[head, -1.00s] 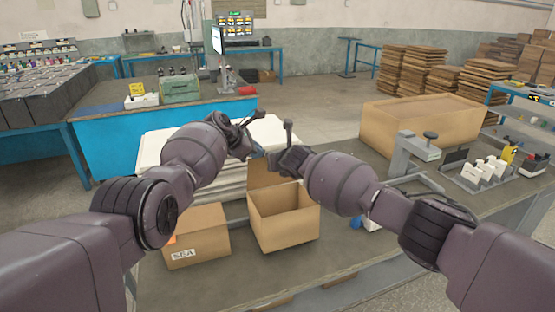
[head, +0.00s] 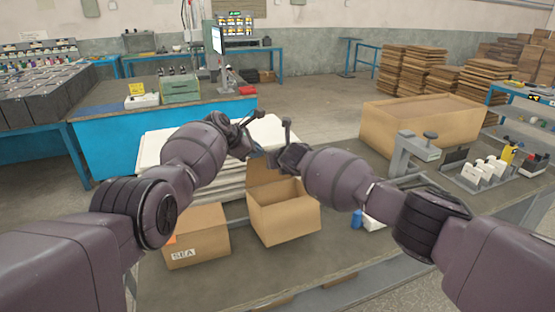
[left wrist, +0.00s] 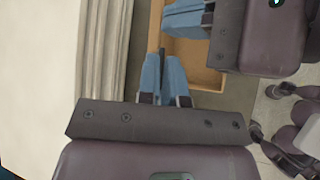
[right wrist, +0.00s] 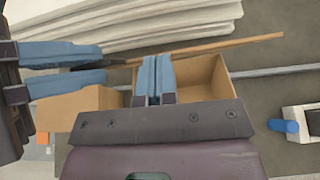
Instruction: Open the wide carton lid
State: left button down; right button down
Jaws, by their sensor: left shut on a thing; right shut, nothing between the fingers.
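The tan carton (head: 284,222) stands on the grey bench with its top open, and its inside shows. Its lid (head: 262,172) stands up at the back, partly behind my grippers. In the right wrist view the lid (right wrist: 225,44) is seen edge-on as a thin brown strip above the carton's opening. My left gripper (head: 258,151) is shut on the lid near its left end; it also shows in the right wrist view (right wrist: 104,66). My right gripper (right wrist: 157,60) is shut and empty, close to the lid and facing the left gripper. The exact grip is small and partly hidden.
A closed carton marked SEA (head: 196,240) stands close to the left. White stacked sheets (head: 150,155) lie behind. A blue item (head: 357,219) lies to the right, with a grey clamp stand (head: 405,155) and a large carton (head: 420,122) beyond. The bench front is clear.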

pick_arm(q)
jog(key=shift+s+d+f, duration=0.1)
jog(key=shift+s+d, duration=0.1)
jog(key=shift+d, duration=0.2)
jog(key=c, duration=1.3)
grip_release()
jog(key=shift+a, duration=0.1)
jog(key=shift+w+a, duration=0.1)
jog(key=shift+a, duration=0.15)
